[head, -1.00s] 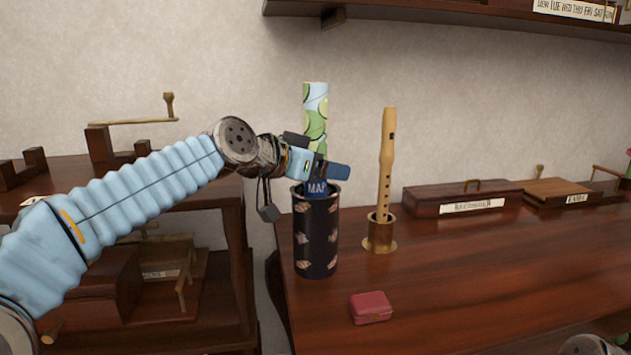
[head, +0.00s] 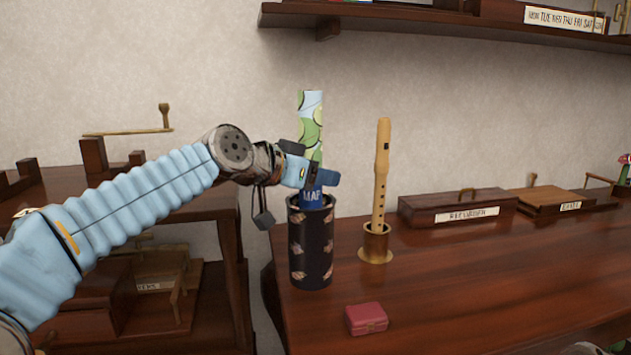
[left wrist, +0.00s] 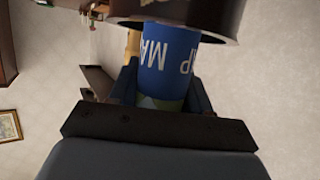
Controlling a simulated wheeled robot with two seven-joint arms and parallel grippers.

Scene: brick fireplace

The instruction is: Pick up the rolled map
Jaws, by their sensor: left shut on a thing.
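The rolled map (head: 310,118) stands upright, green and pale blue above with a blue band lettered "MAP" below. Its lower end is inside a dark cylindrical holder (head: 311,250) with a patterned side. My left gripper (head: 318,178) is shut on the map just above the holder's rim. In the left wrist view the blue lettered part of the map (left wrist: 168,50) sits between the two fingers, with the holder's rim (left wrist: 215,15) at the top. The map's bottom end is hidden in the holder. My right gripper does not show.
A wooden recorder (head: 382,170) stands in a brass-coloured cup (head: 376,243) just right of the holder. A small red box (head: 366,319) lies in front. Labelled wooden boxes (head: 458,207) are farther right. A shelf (head: 430,22) hangs above. The front right of the desk (head: 480,290) is clear.

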